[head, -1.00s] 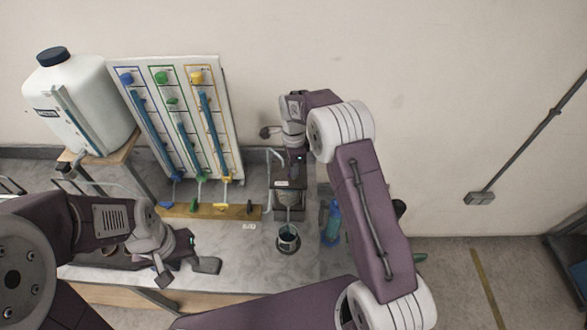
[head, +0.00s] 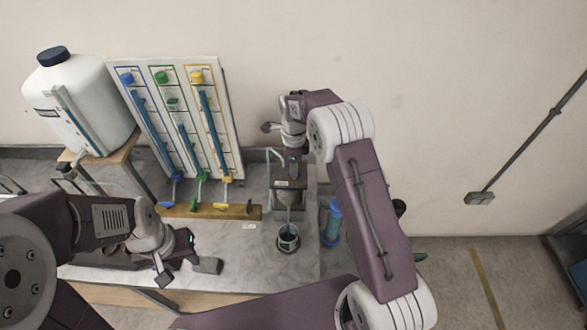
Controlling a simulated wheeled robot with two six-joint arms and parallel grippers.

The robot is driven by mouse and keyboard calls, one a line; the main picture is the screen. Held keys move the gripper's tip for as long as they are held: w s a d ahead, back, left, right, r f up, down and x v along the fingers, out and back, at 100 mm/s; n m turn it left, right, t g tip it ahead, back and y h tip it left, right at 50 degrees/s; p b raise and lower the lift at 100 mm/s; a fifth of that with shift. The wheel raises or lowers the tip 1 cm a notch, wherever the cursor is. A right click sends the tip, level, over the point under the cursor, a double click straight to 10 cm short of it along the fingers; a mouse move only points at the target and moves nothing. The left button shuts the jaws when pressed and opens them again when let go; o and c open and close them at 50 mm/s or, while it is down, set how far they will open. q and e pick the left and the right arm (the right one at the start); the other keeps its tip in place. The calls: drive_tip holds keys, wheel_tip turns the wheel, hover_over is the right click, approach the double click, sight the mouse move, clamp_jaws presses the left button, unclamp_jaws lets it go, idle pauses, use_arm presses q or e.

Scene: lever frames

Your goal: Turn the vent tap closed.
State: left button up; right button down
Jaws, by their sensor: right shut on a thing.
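My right gripper (head: 291,176) reaches down to a grey box-like fixture (head: 289,197) with a pale bent pipe, right of the panel. It is shut on a small part at the top of the fixture. The jaws hide most of that part; it appears to be the vent tap, but its angle cannot be read. My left gripper (head: 185,270) is open and empty over the bench front, with its two dark fingers apart.
An upright panel (head: 226,120) carries tubes with blue, green and yellow knobs. A wooden rail (head: 238,212) with small coloured taps lies below. A white tank (head: 85,100) stands left. A dark cup (head: 288,238) and blue bottle (head: 332,222) are near the fixture.

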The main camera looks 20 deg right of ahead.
drive_tip(key=shift+w, duration=0.1)
drive_tip(key=c, duration=1.5)
unclamp_jaws()
drive_tip(key=shift+d, duration=0.1)
drive_tip(key=shift+c, duration=0.2)
drive_tip(key=shift+o, duration=0.3)
drive_tip(key=shift+r, duration=0.1)
drive_tip(key=shift+r+b, duration=0.4)
wheel_tip(320, 180, up, 8)
drive_tip(key=b, duration=0.2)
